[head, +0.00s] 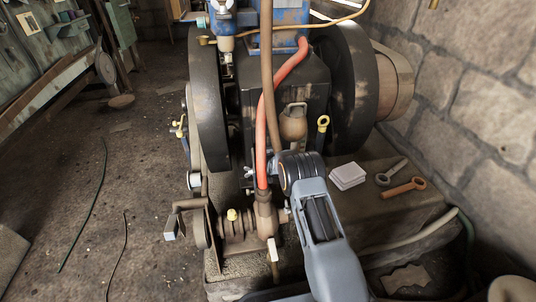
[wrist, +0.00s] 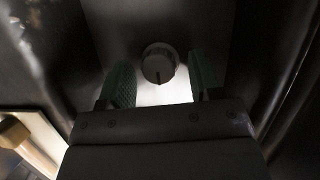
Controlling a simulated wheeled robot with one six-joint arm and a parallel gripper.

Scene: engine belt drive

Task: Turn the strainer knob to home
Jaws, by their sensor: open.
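A round grey knob (wrist: 159,62) with a dark pointer line shows in the wrist view, on a dark surface. The line points toward the bottom of the picture. I take it to be the strainer knob, but no label shows. My gripper (wrist: 159,78) is open, with one green-padded finger on each side of the knob. A gap shows between the knob and each finger; I cannot tell how far the fingers reach along it. In the head view my arm hides the gripper and the knob cannot be made out.
The engine has a large dark flywheel on the left (head: 207,100) and another on the right (head: 350,75). A red hose (head: 268,110) runs down its front.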

